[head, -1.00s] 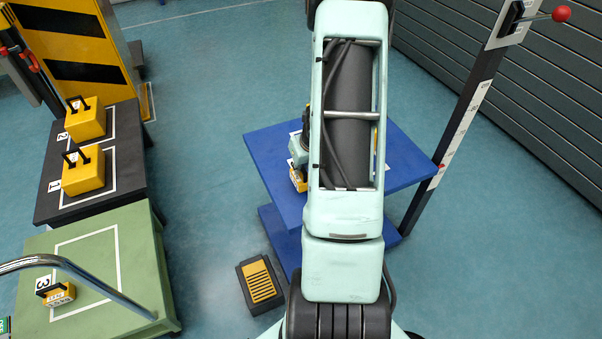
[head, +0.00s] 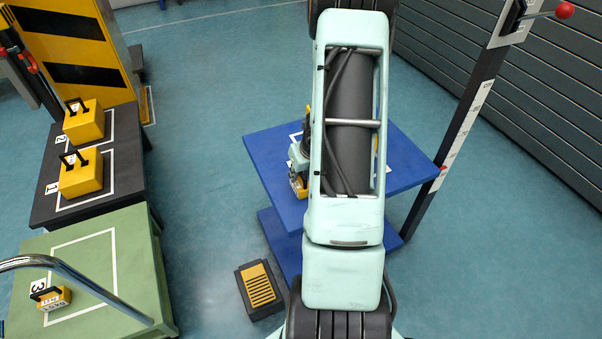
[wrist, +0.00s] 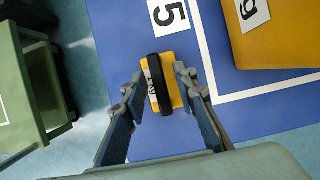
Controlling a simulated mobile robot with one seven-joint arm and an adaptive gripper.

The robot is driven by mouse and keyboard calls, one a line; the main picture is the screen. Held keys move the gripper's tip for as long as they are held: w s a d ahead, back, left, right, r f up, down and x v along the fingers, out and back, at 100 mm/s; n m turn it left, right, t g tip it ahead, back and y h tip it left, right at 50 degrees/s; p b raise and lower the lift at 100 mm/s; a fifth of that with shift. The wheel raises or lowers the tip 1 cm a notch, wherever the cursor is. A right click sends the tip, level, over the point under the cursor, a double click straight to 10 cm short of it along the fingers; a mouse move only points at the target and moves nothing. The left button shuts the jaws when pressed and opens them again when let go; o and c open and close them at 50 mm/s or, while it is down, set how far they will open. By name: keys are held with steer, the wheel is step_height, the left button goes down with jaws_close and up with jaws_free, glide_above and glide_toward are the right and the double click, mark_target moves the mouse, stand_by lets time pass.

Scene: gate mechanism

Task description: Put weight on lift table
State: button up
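The blue lift table (head: 405,165) stands in the middle of the head view, partly hidden behind my arm. In the wrist view its blue top (wrist: 150,145) carries a white outline and a label 5. A small yellow weight (wrist: 174,84) with a black handle shows between my fingers, over the table's edge area. My gripper (wrist: 160,82) is open, one finger on each side of this weight, with a narrow gap on the left. I cannot tell whether the weight rests on the top. In the head view my gripper (head: 299,160) is at the table's left side.
A larger yellow weight (wrist: 275,35) is on the blue top. Yellow weights (head: 84,122) and (head: 82,172) stand on a black table, and a small one (head: 52,298) on a green table (head: 130,255). A pedal (head: 260,288) lies on the floor. A post (head: 465,120) with a red-knobbed lever stands right.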

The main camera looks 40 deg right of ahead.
steer(key=p+v, duration=0.7)
steer(key=v, duration=0.5)
steer(key=shift+r, duration=0.15)
